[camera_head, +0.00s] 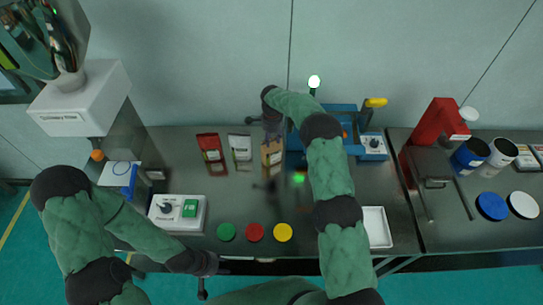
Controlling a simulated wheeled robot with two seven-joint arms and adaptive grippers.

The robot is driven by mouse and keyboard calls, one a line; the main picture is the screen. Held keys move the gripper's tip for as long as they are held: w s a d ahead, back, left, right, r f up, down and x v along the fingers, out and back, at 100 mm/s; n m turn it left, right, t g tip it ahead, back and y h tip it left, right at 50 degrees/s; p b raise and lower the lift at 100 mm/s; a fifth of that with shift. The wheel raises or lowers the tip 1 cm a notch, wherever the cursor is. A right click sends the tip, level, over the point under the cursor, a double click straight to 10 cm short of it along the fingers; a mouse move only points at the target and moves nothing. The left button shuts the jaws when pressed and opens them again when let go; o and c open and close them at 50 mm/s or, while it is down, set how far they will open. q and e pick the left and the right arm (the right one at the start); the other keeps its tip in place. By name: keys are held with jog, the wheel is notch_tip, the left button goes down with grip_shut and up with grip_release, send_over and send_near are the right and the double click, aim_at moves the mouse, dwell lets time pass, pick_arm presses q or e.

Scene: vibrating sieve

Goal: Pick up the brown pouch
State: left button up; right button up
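The brown pouch (271,159) stands upright at the back middle of the metal table, right of a white pouch (240,149) and a red pouch (211,148). My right gripper (271,138) points down at the top of the brown pouch and overlaps it in the picture. Its fingers are dark and small here, so I cannot tell whether they are closed on the pouch. The pouch's upper edge is partly hidden by the gripper. My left gripper (214,282) is low at the table's front edge, its fingers spread apart and empty, away from the pouches.
A blue machine (343,119) stands just right of the brown pouch, partly behind my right arm. Green (226,232), red (255,232) and yellow (283,232) discs lie near the front edge.

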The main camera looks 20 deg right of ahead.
dwell(0.3)
grip_shut()
dwell(0.3)
